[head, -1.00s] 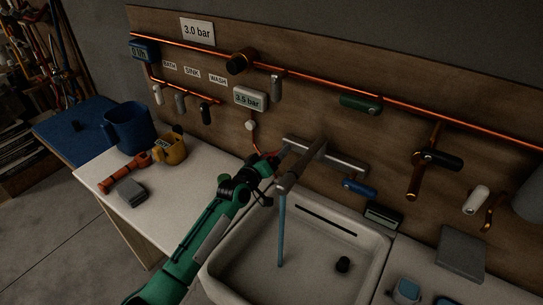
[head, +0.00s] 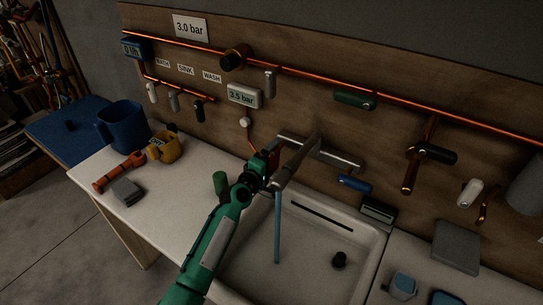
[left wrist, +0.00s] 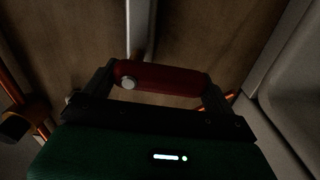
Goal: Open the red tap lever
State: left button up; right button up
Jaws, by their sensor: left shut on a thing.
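The red tap lever (left wrist: 165,79) lies across between the two dark fingers of my left gripper (left wrist: 160,88) in the left wrist view. The fingers are at its two ends and shut on it. In the head view my left gripper (head: 266,172) is at the left end of the grey tap bar (head: 322,151), with a small part of the red lever (head: 273,157) showing. The blue tap lever (head: 354,183) hangs at the bar's right end. A blue water-like column (head: 277,228) runs from the spout into the sink. My right gripper is not in view.
The white sink (head: 358,262) lies below the tap. A yellow mug (head: 163,147), a red-orange tool (head: 118,172) and a grey block (head: 126,192) sit on the left counter. Copper pipes (head: 320,78) and several valve handles line the wooden backboard.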

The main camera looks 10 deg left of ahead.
pick_arm(q)
jog(key=shift+d+n, duration=0.1)
jog(key=shift+n, duration=0.4)
jog(key=o, duration=1.3)
jog(key=shift+o, duration=0.2)
jog(key=shift+s, duration=0.15)
jog(key=b+v, duration=0.2)
jog(key=v, duration=1.1)
jog(key=shift+s, duration=0.3)
jog(key=shift+f, duration=0.1)
